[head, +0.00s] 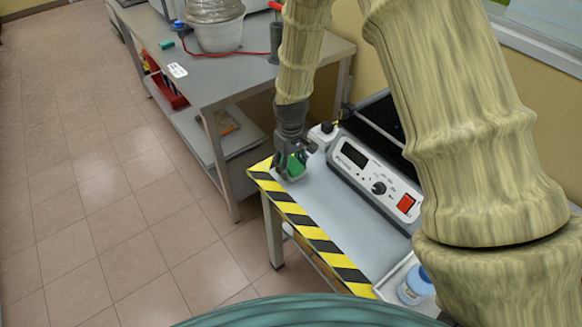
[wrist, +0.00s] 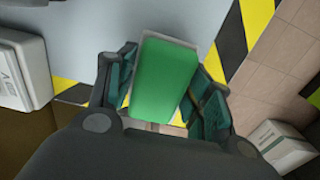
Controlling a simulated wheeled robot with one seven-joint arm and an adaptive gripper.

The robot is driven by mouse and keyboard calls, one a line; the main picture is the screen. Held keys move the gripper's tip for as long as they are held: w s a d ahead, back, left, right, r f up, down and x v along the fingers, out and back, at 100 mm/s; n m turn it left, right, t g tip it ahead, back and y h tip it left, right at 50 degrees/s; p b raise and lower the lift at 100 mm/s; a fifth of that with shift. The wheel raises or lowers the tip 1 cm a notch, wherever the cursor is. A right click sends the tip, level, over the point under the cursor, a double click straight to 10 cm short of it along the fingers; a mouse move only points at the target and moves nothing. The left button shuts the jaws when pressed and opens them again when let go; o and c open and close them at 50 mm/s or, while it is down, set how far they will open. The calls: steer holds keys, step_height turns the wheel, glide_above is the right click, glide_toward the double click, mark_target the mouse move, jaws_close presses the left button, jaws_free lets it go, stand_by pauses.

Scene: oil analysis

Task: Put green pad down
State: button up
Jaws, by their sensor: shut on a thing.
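The green pad (wrist: 165,82) is between the two fingers of my gripper (wrist: 165,95) in the wrist view. In the head view the green pad (head: 296,164) shows at the fingertips of my gripper (head: 291,168), low over the far left corner of the grey table with the yellow-black striped edge (head: 330,215). My gripper is shut on the pad. I cannot tell whether the pad touches the table surface.
A white device with a red switch (head: 375,180) stands right of my gripper. A small white item (head: 322,135) is close behind it. A bottle (head: 416,285) stands at the near right. Another grey table (head: 225,75) with a bucket (head: 216,30) is behind. The striped table's middle is clear.

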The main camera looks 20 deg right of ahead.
mark_target(291, 162)
steer(key=shift+f, duration=0.8)
steer(key=shift+f, duration=0.1)
steer(key=o, duration=1.2)
steer(key=shift+c, duration=0.2)
step_height(291, 162, up, 12)
steer(key=shift+r+b, duration=0.15)
steer(key=shift+b, duration=0.35)
